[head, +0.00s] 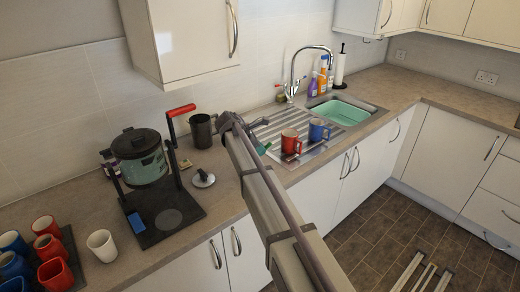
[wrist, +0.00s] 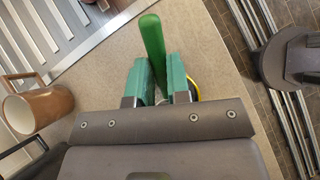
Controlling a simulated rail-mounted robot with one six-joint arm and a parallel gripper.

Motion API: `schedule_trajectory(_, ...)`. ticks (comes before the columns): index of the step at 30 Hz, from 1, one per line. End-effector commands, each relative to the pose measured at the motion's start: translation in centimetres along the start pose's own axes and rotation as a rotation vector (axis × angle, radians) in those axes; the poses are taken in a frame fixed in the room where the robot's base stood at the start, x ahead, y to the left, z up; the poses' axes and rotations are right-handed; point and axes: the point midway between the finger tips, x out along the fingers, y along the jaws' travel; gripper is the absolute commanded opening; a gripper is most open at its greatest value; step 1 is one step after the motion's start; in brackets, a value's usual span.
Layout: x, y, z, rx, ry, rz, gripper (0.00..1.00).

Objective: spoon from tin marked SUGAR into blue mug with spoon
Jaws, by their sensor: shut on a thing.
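My gripper (wrist: 158,80) has green fingers and is shut on an upright green handle (wrist: 152,40). Whatever is at the handle's lower end is hidden, so I cannot confirm it is a spoon. In the head view my gripper (head: 264,147) is low by the counter's front edge, left of the drainer, largely hidden by my arm. A blue mug (head: 319,131) stands on the drainer (head: 312,152), right of a red mug (head: 291,143). No spoon shows in the blue mug. I can read no SUGAR label. A yellow rim (wrist: 194,88) shows partly behind the right finger.
A dark metal jug (head: 200,131) stands left of my arm; a brown handled vessel (wrist: 38,108) shows in the wrist view. A lidded pot (head: 140,160) stands at left, near a dark tray (head: 56,248) of red and blue mugs and a white cup (head: 102,246).

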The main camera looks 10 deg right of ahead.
Motion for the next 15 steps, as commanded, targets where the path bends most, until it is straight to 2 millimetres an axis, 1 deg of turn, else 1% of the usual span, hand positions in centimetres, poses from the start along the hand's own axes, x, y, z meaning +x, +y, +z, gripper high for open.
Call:
schedule_trajectory(1, 0.9, 0.0, -0.9, 0.0, 0.0, 0.0, 0.0)
schedule_trajectory(5, 1.9, 0.0, -2.0, 0.0, 0.0, 0.0, 0.0)
schedule_trajectory(6, 0.4, 0.0, -0.7, 0.0, 0.001, 0.0, 0.0)
schedule_trajectory(15, -2.2, 0.0, 2.0, 0.0, 0.001, 0.0, 0.0)
